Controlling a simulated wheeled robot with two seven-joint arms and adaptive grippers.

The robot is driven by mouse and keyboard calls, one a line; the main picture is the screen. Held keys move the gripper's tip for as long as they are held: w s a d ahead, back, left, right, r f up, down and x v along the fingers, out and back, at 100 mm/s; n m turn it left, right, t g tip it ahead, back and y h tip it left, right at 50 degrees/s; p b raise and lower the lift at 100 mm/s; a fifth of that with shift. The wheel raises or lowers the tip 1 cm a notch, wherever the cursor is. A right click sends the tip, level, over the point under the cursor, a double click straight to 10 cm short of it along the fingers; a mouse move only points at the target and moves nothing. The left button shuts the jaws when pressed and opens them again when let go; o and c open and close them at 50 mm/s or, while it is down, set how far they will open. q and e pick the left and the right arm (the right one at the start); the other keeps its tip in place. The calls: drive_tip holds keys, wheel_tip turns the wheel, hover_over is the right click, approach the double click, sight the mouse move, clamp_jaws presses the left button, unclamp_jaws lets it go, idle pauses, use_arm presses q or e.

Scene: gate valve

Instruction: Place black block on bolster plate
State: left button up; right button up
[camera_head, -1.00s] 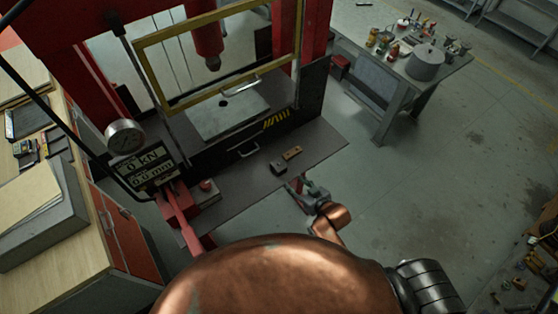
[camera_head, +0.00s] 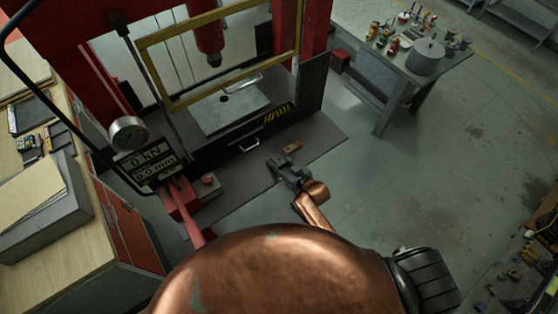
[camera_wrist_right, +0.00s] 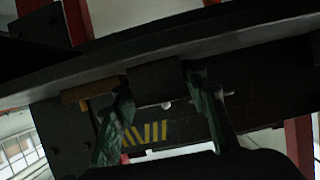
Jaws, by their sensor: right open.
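The black block (camera_wrist_right: 155,82) shows in the right wrist view as a dark box at the shelf's edge. My right gripper (camera_head: 278,162) is open, with one green finger on each side of the block in that view; I cannot tell whether they touch it. In the head view the gripper covers most of the block, over the dark shelf in front of the press. The bolster plate (camera_head: 229,107) is the light grey plate with a dark hole, inside the press behind the yellow-framed guard. My left gripper is not in view.
A brown block (camera_head: 292,147) lies on the dark shelf (camera_head: 325,132) close to my right gripper. The yellow guard frame (camera_head: 213,93) crosses above the plate. A gauge (camera_head: 128,134) and a red lever base (camera_head: 180,200) stand at the left.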

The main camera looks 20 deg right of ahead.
clamp_jaws()
idle(0.6)
drive_tip(key=shift+w+r, duration=0.1)
drive_tip(key=shift+w, duration=0.1)
